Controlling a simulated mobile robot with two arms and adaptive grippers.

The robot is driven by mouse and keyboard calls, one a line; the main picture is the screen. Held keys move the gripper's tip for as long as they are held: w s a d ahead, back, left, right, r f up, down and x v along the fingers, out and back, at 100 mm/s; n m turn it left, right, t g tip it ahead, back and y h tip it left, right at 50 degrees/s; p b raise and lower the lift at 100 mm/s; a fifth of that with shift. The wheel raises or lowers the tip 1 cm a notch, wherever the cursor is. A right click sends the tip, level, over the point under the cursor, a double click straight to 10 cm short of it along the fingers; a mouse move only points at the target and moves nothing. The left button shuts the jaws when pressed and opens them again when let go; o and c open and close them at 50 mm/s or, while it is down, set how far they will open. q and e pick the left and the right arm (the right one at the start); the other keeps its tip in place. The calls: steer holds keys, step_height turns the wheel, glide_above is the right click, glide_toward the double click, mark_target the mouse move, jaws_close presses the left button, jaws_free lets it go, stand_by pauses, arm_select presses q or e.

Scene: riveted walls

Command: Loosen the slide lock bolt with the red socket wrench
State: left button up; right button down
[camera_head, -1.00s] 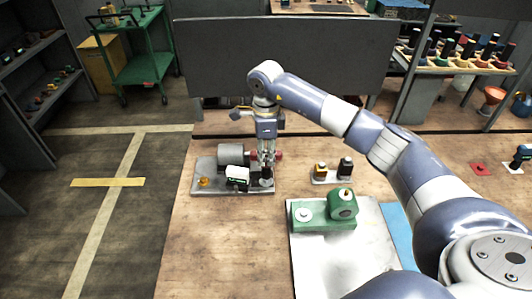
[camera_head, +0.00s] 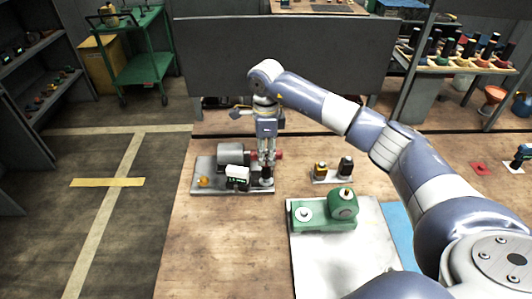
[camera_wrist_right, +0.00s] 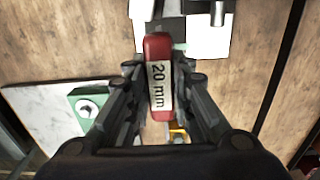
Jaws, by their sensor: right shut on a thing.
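My right gripper (camera_head: 266,156) is shut on the red socket wrench (camera_wrist_right: 158,75), whose label reads "20 mm" in the wrist view. The gripper points down over the right end of a grey fixture plate (camera_head: 210,187), which carries a grey cylinder (camera_head: 230,155) and a small display (camera_head: 237,176). A dark upright part (camera_head: 267,174) is under the fingers. The slide lock bolt cannot be made out, nor whether the wrench sits on it. My left gripper is out of view.
A green block assembly (camera_head: 325,212) stands on a pale plate (camera_head: 320,265) nearer me. A small stand (camera_head: 331,177) with a yellow and a black piece lies right of the fixture. A grey panel (camera_head: 290,60) rises behind the bench. The bench's left front is clear.

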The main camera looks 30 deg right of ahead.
steer(key=shift+f, duration=0.2)
steer(key=shift+f+b, duration=0.95)
steer(key=shift+f, duration=0.05)
stand_by(0.4)
steer(key=shift+f+n+b, duration=0.1)
steer(key=shift+n+b, duration=0.45)
steer(key=shift+n, duration=0.25)
steer(key=n+b, duration=0.1)
steer(key=n, duration=0.1)
steer(key=shift+n, duration=0.7)
